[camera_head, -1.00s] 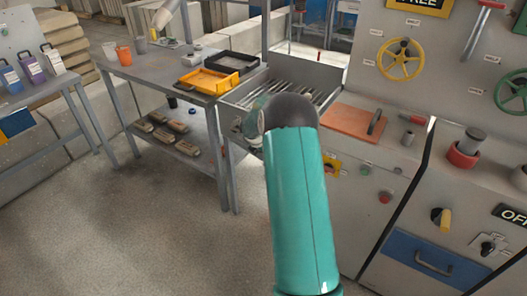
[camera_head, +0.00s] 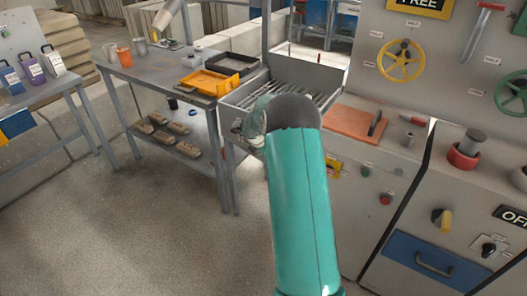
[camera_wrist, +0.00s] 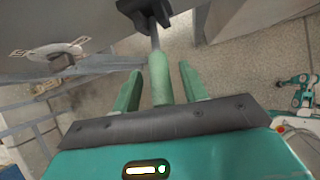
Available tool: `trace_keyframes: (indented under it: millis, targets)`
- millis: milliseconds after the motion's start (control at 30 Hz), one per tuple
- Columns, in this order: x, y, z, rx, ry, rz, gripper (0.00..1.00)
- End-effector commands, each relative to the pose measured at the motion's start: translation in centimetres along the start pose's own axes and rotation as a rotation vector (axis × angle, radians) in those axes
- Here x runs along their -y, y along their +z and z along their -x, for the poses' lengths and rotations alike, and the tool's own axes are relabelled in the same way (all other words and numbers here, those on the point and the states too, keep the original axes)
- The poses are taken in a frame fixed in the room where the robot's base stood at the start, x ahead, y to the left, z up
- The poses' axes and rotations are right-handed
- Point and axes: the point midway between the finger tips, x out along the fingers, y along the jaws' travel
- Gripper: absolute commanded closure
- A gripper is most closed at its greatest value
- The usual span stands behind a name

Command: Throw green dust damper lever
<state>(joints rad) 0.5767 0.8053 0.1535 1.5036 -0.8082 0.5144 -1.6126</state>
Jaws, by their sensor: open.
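The green lever (camera_wrist: 158,75) shows in the wrist view as a pale green grip on a thin metal rod, running up to a black bracket (camera_wrist: 150,12). My gripper (camera_wrist: 160,69) is open, with one green finger on each side of the grip. Gaps show between the grip and both fingers. In the head view my teal arm covers the front of the grey cabinet, and the gripper and lever are hidden behind it.
A yellow handwheel (camera_head: 401,61), a green handwheel (camera_head: 514,92) and a red-handled lever (camera_head: 480,30) are on the grey panel. A workbench (camera_head: 140,75) with a yellow tray (camera_head: 209,82) stands at left. The floor (camera_head: 170,220) left of my arm is clear.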

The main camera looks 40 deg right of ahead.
Motion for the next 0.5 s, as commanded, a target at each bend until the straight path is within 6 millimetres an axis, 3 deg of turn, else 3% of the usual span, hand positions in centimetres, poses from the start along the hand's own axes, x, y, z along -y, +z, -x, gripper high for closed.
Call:
trace_keyframes:
  millis: [500]
  targets:
    - [-0.1,0.1,10.5,0.003,0.004,-0.001,0.57]
